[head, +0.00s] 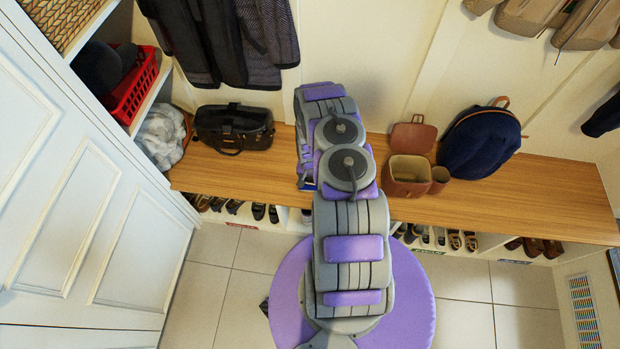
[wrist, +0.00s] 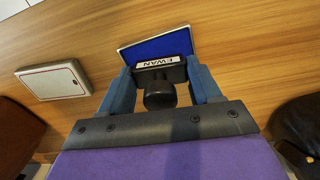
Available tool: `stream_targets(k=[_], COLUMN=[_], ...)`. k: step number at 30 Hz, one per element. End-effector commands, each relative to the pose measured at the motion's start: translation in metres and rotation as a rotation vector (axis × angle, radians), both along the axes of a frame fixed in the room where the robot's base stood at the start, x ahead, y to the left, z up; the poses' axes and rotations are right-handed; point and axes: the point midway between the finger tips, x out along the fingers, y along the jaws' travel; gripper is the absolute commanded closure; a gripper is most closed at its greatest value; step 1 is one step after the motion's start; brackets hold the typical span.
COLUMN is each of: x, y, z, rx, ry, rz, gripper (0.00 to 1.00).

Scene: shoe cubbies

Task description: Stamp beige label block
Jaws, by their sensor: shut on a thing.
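My gripper (wrist: 163,78) is shut on a black stamp (wrist: 160,94) with a round knob handle and a white strip reading EWAN, upside down in the wrist view. The stamp is at the near edge of a blue ink pad (wrist: 152,48) in a pale frame on the wooden bench. I cannot tell whether its face touches the pad. In the head view my arm hides the gripper, the stamp and the block.
The wooden bench (head: 530,205) holds a black bag (head: 233,128) at left, and an open brown leather box (head: 407,175) and a navy backpack (head: 480,142) at right. Shoe cubbies with small red and green labels run below. The bench's far right is clear.

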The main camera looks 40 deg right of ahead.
Motion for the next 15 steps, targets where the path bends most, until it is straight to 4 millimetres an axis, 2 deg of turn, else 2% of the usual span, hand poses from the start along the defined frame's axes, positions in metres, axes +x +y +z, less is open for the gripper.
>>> stream_targets(k=[15], x=[0.0001], y=[-0.0002], z=[-0.0039], rx=[0.0], ry=[0.0], rz=[0.0], gripper=[0.56])
